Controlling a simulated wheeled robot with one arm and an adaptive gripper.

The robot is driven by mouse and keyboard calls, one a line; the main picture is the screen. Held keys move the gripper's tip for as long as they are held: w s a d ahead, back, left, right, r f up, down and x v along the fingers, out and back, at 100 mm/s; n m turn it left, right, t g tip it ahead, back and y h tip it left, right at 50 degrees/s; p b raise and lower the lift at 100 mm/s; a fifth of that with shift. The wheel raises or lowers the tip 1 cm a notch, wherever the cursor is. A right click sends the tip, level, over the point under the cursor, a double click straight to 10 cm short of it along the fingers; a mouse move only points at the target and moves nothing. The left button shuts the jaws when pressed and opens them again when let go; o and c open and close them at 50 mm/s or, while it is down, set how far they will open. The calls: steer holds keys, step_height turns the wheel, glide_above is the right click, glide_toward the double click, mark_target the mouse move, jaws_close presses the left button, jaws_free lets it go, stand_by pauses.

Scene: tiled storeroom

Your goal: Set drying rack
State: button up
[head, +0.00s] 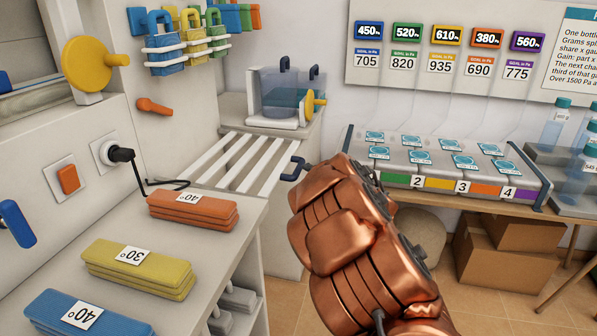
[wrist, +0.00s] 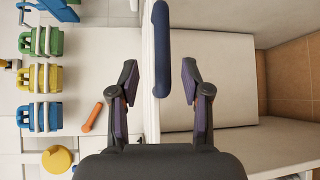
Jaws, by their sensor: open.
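The drying rack (head: 235,158) is a row of white slats spanning the gap between the near counter and the back ledge. A dark blue handle (head: 293,169) is at its right end, beside my copper arm. In the wrist view the blue handle (wrist: 161,50) is a long upright bar along a white edge (wrist: 147,70). My gripper (wrist: 158,68) is open, with one dark finger on each side of the handle's lower end. The fingers appear apart from the handle. In the head view my arm hides the gripper.
Folded orange (head: 190,215), yellow (head: 125,278) and blue cloth stacks lie on the near counter, with a black plug cable behind. A clear tank (head: 285,95) stands on the back ledge. A table with a numbered tray (head: 455,165) and cardboard boxes (head: 500,260) are at right.

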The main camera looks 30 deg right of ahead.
mark_target(300, 170)
steer(key=shift+w+a+f, duration=0.15)
steer(key=shift+w+f, duration=0.05)
steer(key=shift+w, duration=1.6)
steer(key=shift+w+a+f, duration=0.1)
steer(key=shift+w+f, duration=0.05)
steer(key=shift+w, duration=1.65)
steer(key=shift+c, duration=0.2)
jaws_close()
